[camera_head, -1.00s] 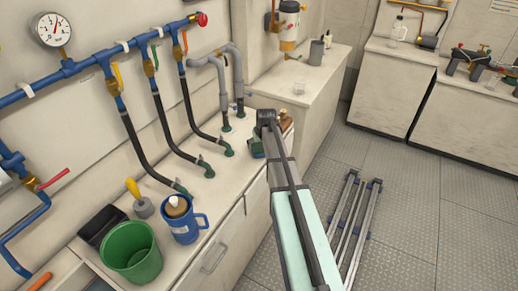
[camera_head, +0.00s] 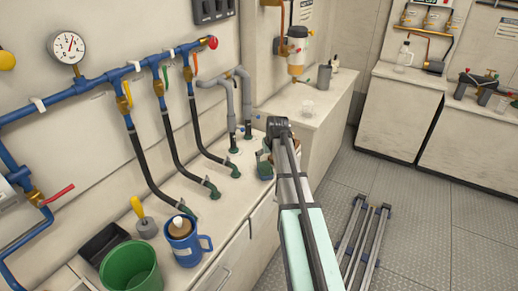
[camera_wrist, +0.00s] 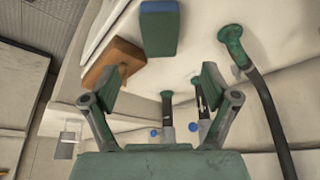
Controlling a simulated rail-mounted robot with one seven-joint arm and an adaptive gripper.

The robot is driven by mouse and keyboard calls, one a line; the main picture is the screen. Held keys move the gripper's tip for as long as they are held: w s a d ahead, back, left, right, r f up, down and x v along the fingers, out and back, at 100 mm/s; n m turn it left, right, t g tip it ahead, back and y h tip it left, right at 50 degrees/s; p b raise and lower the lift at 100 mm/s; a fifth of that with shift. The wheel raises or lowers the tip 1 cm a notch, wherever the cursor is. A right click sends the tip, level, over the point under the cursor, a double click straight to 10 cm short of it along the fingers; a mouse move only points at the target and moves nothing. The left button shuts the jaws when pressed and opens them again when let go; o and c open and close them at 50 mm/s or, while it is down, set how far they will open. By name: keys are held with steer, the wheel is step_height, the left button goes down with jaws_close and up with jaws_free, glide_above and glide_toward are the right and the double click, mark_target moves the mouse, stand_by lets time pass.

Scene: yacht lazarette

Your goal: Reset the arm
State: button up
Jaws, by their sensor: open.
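My gripper (camera_wrist: 158,86) is open and empty in the wrist view, its two green-padded fingers spread apart. Beyond the fingers, a green block with a blue face (camera_wrist: 159,30) and a brown block (camera_wrist: 113,62) rest on the pale counter (camera_wrist: 192,50). Both are apart from the fingers. In the head view my arm (camera_head: 298,215) reaches from the bottom to the counter's right part, and its end largely hides the gripper and the blocks.
Black hoses (camera_head: 178,152) run from the blue pipe (camera_head: 95,82) to green counter fittings. A green bucket (camera_head: 131,270), blue mug (camera_head: 186,243) and yellow-handled tool (camera_head: 144,218) stand at the front left. Metal rails (camera_head: 365,240) lie on the floor, with open floor to the right.

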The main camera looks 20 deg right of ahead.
steer(key=s+a+f+g+p, duration=0.1)
steer(key=s+a, duration=0.1)
steer(key=s+a+f+p, duration=0.1)
steer(key=s+a+f, duration=0.1)
steer(key=s+a+f+g+p, duration=0.1)
steer(key=s+a+f+p, duration=0.1)
steer(key=shift+s+g, duration=0.1)
steer(key=shift+g, duration=0.2)
steer(key=s+a+f+g+b, duration=0.1)
steer(key=s+a+f+g, duration=0.2)
steer(key=s+f, duration=0.8)
steer(key=s+a+f+n+g+b, duration=0.1)
steer(key=s+a+f, duration=0.7)
steer(key=s, duration=1.3)
steer(key=s+a+f+g+b, duration=0.2)
steer(key=s+a+f+g, duration=0.2)
steer(key=s+f, duration=1.1)
steer(key=shift+s+a+n+g+y, duration=0.3)
steer(key=shift+s+a+n+y, duration=0.1)
steer(key=shift+s+a, duration=0.5)
